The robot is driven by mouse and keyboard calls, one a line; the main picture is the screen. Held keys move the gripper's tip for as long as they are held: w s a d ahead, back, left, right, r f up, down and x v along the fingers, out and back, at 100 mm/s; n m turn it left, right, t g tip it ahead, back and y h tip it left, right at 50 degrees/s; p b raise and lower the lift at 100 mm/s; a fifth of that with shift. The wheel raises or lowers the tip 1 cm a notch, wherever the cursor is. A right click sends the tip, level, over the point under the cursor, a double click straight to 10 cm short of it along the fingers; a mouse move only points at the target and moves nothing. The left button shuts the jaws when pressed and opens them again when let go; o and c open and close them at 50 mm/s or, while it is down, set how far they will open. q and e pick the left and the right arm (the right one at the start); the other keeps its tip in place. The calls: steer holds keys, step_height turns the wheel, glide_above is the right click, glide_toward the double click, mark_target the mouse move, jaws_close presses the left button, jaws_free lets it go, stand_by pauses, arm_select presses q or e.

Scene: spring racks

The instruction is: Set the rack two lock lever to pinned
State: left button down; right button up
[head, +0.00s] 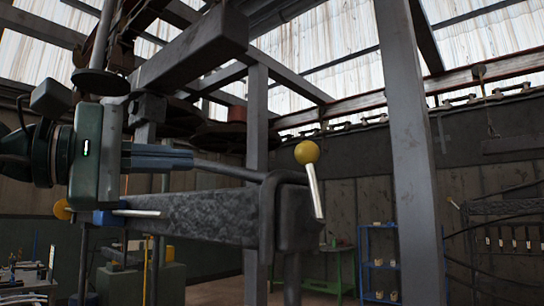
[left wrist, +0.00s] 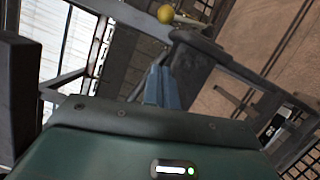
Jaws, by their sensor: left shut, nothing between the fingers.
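A lever with a yellow ball knob (head: 307,152) and a pale rod stands nearly upright at the right end of a dark rack beam (head: 200,215). A yellow knob also shows at the top of the left wrist view (left wrist: 165,13). A second yellow knob (head: 62,209) is at the lower left, partly behind my arm; I cannot tell which knob belongs to rack two. My left gripper (head: 190,158), with blue fingers and a green body, is shut and empty. It points right, left of the upright knob and apart from it. Its fingertips (left wrist: 158,70) point toward the dark rack metal. My right gripper is out of view.
A thick grey post (head: 410,150) stands right of the lever. A dark bar and bent frame (head: 225,170) lie between my gripper and the knob. A heavy beam (head: 190,45) hangs above. A blue shelf (head: 380,262) and green table (head: 325,285) stand behind.

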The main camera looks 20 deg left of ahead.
mark_target(309, 187)
arm_select(q)
steer(key=p+x, duration=0.1)
steer(key=x, duration=0.3)
steer(key=s+d+p+x, duration=0.1)
steer(key=x, duration=0.3)
steer(key=d+p+x, duration=0.1)
steer(key=p+x, duration=0.1)
steer(key=x, duration=0.2)
steer(key=shift+d+r, duration=0.25)
steer(key=shift+d, duration=0.05)
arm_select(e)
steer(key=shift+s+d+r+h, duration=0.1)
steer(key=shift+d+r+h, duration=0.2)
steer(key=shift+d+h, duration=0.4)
